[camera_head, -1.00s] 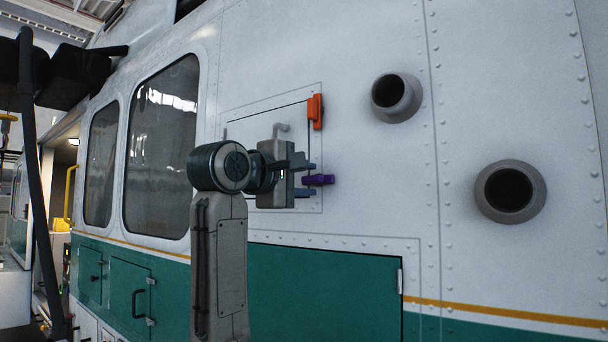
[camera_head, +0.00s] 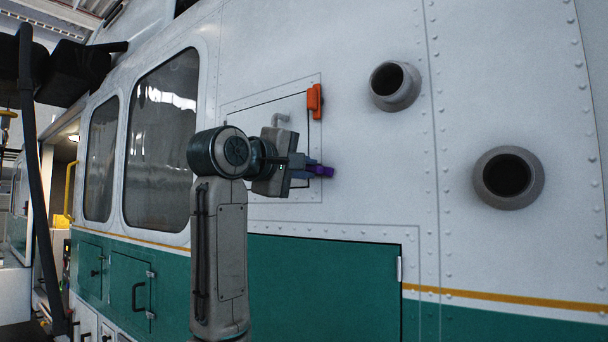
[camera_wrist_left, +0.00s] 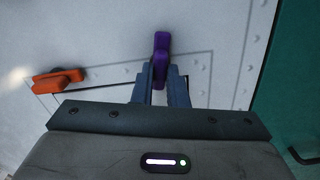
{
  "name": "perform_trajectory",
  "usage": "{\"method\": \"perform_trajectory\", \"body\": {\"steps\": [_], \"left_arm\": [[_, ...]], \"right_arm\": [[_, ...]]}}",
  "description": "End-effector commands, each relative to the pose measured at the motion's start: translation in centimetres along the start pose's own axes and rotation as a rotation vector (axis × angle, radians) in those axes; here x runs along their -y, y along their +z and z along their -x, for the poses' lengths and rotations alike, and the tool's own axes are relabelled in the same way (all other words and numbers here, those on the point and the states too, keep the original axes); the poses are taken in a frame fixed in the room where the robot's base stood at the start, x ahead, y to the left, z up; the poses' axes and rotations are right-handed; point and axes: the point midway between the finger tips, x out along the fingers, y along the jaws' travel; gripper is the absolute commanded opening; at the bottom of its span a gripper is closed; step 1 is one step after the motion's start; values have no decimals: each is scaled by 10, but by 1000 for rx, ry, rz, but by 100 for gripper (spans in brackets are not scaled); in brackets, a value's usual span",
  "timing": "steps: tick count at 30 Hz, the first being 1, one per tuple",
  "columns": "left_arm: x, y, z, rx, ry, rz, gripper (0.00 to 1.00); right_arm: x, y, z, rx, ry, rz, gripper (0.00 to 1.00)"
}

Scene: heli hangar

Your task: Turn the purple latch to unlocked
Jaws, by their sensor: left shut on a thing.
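The purple latch (camera_head: 322,171) sits at the right edge of a small panel on the white helicopter side. It lies roughly level in the head view, its free end pointing right. My left gripper (camera_head: 306,169) reaches it from the left and is shut on it, hiding its left part. In the left wrist view the latch (camera_wrist_left: 161,52) stands between the two fingers (camera_wrist_left: 161,88), its upper end showing beyond them. My right gripper is in no view.
An orange latch (camera_head: 315,101) sits above on the same panel (camera_head: 262,108), upright. A grey handle (camera_head: 280,119) is partly behind my gripper. Two grey round ports (camera_head: 395,86) protrude at the right. The wall between is clear.

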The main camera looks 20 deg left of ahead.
Motion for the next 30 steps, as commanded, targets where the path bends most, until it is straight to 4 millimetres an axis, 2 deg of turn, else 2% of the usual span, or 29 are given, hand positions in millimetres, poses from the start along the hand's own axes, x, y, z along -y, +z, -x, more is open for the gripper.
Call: {"method": "perform_trajectory", "body": {"steps": [1,9,30], "left_arm": [[4,1,0,0,-1,-41,0],[4,1,0,1,-1,-297,0],[3,1,0,2,-2,-959,0]], "right_arm": [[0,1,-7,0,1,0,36],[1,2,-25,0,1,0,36],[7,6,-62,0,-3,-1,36]]}}
